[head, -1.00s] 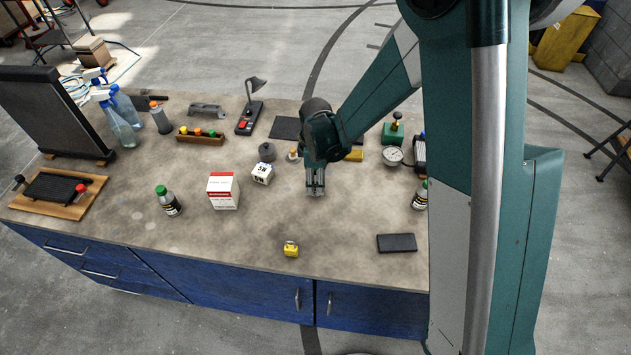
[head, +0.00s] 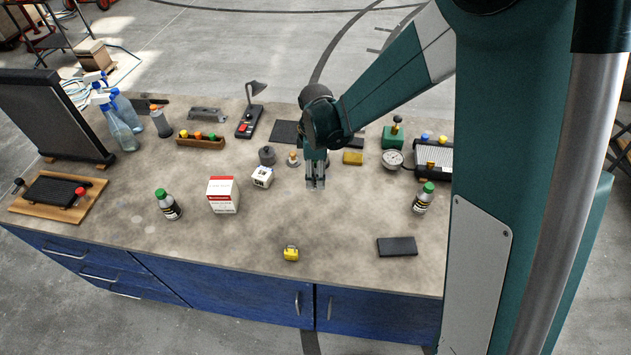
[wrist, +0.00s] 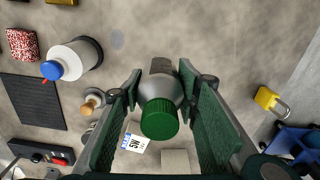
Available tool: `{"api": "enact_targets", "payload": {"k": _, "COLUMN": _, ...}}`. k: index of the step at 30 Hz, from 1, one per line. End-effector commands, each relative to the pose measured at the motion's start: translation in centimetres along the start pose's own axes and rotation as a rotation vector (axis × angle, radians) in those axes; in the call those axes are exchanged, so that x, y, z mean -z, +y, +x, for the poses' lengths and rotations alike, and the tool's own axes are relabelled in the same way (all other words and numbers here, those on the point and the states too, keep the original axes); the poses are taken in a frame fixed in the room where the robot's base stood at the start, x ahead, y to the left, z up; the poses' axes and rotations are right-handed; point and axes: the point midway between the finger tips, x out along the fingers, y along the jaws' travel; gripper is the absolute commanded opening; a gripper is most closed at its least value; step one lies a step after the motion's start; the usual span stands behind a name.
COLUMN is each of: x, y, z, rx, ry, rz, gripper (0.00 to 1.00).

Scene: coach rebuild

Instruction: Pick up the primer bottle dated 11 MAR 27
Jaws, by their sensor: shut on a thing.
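My gripper (head: 315,186) is over the middle of the bench in the head view, pointing down. In the wrist view my gripper (wrist: 160,100) is shut on a green-capped bottle (wrist: 163,88), with its green cap facing the camera. Its label and date do not show, and the head view hides most of it. Two other green-capped bottles with dark labels stand upright in the head view: a left bottle (head: 170,208) and a right bottle (head: 422,202). Their dates are too small to read.
A red-and-white carton (head: 223,197) and a white cube (head: 262,177) stand left of my gripper. A yellow padlock (head: 291,253) and a dark flat slab (head: 397,246) lie nearer the front edge. A blue-capped white bottle (wrist: 72,60) shows in the wrist view. The bench's front middle is mostly clear.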

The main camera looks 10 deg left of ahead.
Motion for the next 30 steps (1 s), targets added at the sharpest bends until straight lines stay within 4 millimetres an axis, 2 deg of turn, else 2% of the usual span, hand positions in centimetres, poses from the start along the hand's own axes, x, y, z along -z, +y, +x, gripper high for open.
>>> {"api": "enact_targets", "payload": {"k": 6, "x": 0.0, "y": 0.0, "z": -2.7, "rx": 0.0, "ry": 0.0, "rz": 0.0, "gripper": 0.15}}
{"api": "enact_targets", "payload": {"k": 12, "x": 0.0, "y": 0.0, "z": -4.2, "rx": 0.0, "ry": 0.0, "rz": 0.0, "gripper": 0.15}}
{"api": "enact_targets", "payload": {"k": 30, "x": 0.0, "y": 0.0, "z": -4.6, "rx": 0.0, "ry": 0.0, "rz": 0.0, "gripper": 0.15}}
